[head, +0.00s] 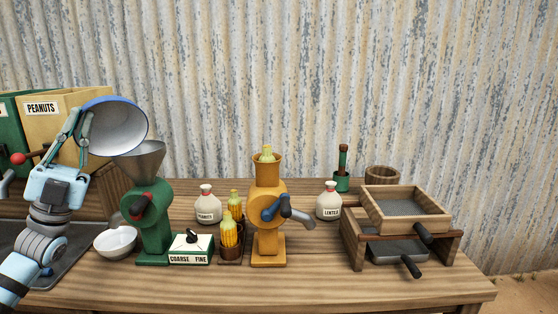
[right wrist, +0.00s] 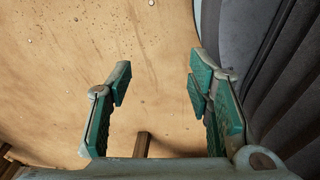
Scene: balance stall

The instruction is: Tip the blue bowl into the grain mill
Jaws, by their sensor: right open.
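The blue bowl (head: 119,128) is in the head view, above the green grain mill (head: 152,214). It is tilted steeply on its side, with its pale grey inside facing the camera and its lower rim by the mill's grey funnel (head: 141,158). No contents show in the visible part of its inside. My left gripper (head: 84,122) is shut on the bowl at its left side; part of the contact is hidden. My right gripper (right wrist: 155,85) is open and empty in the right wrist view, over bare ground.
A white bowl (head: 115,241) stands left of the mill's foot. A coarse/fine box (head: 191,249), corn cobs and an orange corn sheller (head: 267,216) stand to the right. A peanuts bin (head: 62,101) is behind my left arm. A wooden sieve stand (head: 404,207) is far right.

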